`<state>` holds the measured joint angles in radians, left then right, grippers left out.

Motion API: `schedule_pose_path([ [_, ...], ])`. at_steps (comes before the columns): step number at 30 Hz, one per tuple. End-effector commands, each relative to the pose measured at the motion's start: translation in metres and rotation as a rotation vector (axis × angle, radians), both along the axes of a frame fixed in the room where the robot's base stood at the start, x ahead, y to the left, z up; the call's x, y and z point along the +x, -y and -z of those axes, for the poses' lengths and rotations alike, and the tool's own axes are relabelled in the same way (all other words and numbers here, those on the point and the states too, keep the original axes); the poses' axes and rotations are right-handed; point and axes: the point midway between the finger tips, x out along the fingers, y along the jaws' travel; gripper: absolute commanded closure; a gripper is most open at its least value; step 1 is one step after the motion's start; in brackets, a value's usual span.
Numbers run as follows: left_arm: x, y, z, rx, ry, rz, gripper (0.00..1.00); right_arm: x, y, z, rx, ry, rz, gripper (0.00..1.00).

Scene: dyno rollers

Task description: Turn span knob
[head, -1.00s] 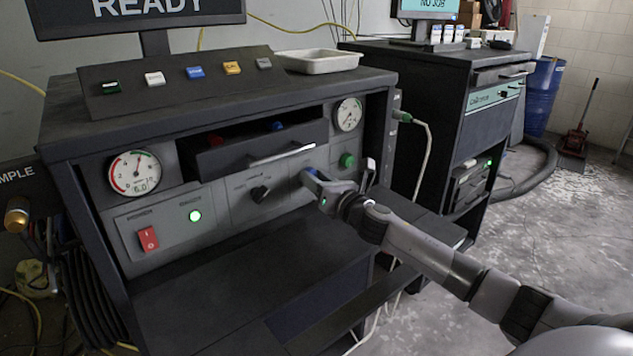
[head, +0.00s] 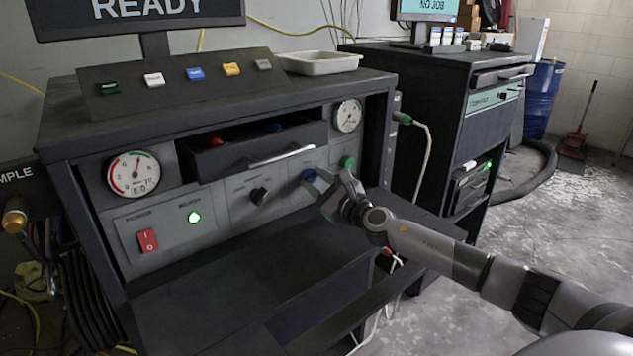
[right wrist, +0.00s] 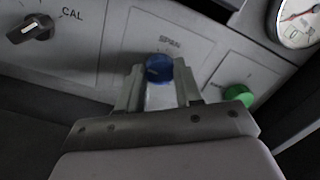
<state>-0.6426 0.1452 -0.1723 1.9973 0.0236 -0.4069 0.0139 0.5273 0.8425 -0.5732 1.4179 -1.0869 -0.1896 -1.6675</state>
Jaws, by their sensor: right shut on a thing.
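The blue span knob (right wrist: 159,68) sits on the grey front panel under the label SPAN in the right wrist view. It also shows in the head view (head: 309,176), partly hidden by my gripper. My right gripper (right wrist: 158,85) reaches the panel with one finger on each side of the blue knob and is shut on it. It shows in the head view too (head: 318,184), coming from the right. My left gripper is not in view.
A black selector knob (head: 258,195) marked CAL is left of the span knob. A green button (head: 347,162) is close on the right, below a dial gauge (head: 348,116). An open drawer (head: 255,146) juts out above. A dark shelf (head: 220,275) lies below the panel.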

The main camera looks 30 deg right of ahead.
Motion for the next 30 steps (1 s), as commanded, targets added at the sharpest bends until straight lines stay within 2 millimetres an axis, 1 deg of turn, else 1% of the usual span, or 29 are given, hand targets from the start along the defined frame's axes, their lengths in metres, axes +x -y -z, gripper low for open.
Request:
schedule_pose_path([
  [3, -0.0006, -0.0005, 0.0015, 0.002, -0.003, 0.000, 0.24, 0.0000, 0.0006, 0.0001, -0.043, 0.003, 0.001, 0.96],
  [9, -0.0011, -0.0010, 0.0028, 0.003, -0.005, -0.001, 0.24, 0.0000, 0.0003, 0.0001, -0.076, 0.005, 0.001, 0.96],
  [21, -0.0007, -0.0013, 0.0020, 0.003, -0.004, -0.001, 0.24, 0.0000, 0.0003, 0.0001, -0.081, 0.007, 0.001, 0.96],
  [22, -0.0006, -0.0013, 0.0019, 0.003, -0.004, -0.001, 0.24, 0.0000, 0.0003, 0.0001, -0.081, 0.007, 0.001, 0.62],
  [23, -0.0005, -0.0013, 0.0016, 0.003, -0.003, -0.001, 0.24, 0.0000, 0.0003, 0.0001, -0.081, 0.007, 0.001, 0.52],
  [24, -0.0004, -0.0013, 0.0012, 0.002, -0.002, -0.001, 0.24, 0.0000, 0.0003, 0.0001, -0.081, 0.007, 0.001, 0.40],
  [30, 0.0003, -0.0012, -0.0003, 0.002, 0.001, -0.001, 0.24, 0.0000, 0.0002, 0.0001, -0.080, 0.006, 0.000, 0.40],
])
